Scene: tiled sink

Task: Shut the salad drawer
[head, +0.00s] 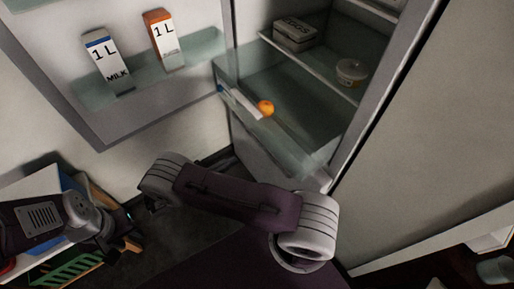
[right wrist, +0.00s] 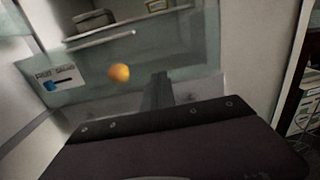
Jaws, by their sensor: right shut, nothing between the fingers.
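The salad drawer (head: 300,150) is a clear, greenish bin low in the open fridge. It appears pulled out, its front standing out past the fridge body. An orange (head: 265,108) shows at its front. In the right wrist view the drawer (right wrist: 195,62) has a white label (right wrist: 57,78) at left, and the orange (right wrist: 120,73) is beside my right gripper (right wrist: 160,80). That gripper is shut and empty, pointing at the drawer front; contact cannot be told. In the head view my right arm hides it. My left arm is at lower left; its fingers cannot be made out.
The open fridge door (head: 150,105) at left carries a milk carton (head: 105,62) and an orange carton (head: 163,40). Above the drawer, a shelf holds an egg box (head: 295,35) and a tub (head: 351,72). A green rack (head: 65,266) stands at lower left.

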